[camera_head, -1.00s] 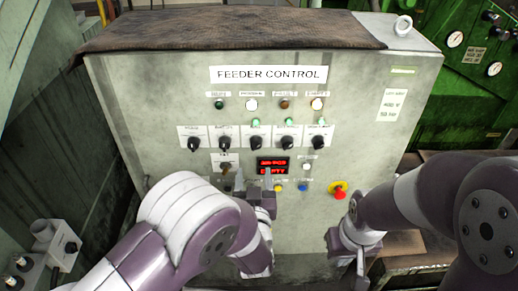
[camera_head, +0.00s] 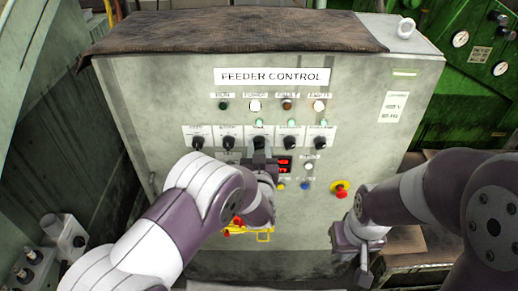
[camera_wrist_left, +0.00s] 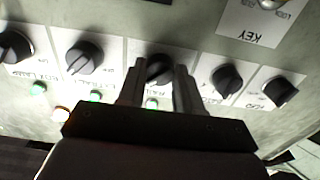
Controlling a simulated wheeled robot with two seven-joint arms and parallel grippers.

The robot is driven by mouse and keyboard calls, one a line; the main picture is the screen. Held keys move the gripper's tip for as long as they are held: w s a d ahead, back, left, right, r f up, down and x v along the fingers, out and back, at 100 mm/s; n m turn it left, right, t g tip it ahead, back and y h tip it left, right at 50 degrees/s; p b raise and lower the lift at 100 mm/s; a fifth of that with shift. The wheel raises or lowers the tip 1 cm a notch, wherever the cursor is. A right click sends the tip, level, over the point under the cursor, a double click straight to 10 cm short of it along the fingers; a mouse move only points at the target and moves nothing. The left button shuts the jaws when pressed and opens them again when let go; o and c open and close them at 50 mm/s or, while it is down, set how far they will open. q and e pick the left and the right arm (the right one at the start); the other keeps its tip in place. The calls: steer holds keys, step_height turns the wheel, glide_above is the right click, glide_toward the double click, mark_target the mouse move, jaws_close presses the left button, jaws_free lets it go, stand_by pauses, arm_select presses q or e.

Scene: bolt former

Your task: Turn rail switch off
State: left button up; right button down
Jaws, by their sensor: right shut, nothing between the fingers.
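The rail switch (camera_head: 260,143) is a black rotary knob on a white plate, the middle one in a row of several on the feeder control panel. In the left wrist view this knob (camera_wrist_left: 159,69) lies between the two fingers of my left gripper (camera_wrist_left: 160,80). The fingers are apart, one on each side of the knob; I cannot tell whether they touch it. In the head view my left gripper (camera_head: 261,160) is just below the knob and hides part of the panel. My right gripper (camera_head: 364,276) is shut and empty, low at the right.
Neighbouring knobs (camera_head: 230,143) stand close on both sides. A red display (camera_head: 285,165) and a red emergency button on a yellow base (camera_head: 340,188) are lower on the panel. A brown cloth (camera_head: 240,28) covers the cabinet top. A green machine (camera_head: 470,90) stands at the right.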

arm_select(q)
steer(key=shift+f+n+b, duration=0.2)
steer(key=shift+n+b, duration=0.2)
steer(key=shift+b, duration=0.25)
steer(key=n+b, duration=1.5)
steer(key=b, duration=0.6)
steer(key=shift+f, duration=0.1)
steer(key=shift+r+n+b, duration=0.2)
steer(key=shift+n+b, duration=0.9)
steer(key=shift+b, duration=0.25)
steer(key=o, duration=1)
steer(key=shift+o, duration=0.2)
steer(key=shift+r, duration=0.1)
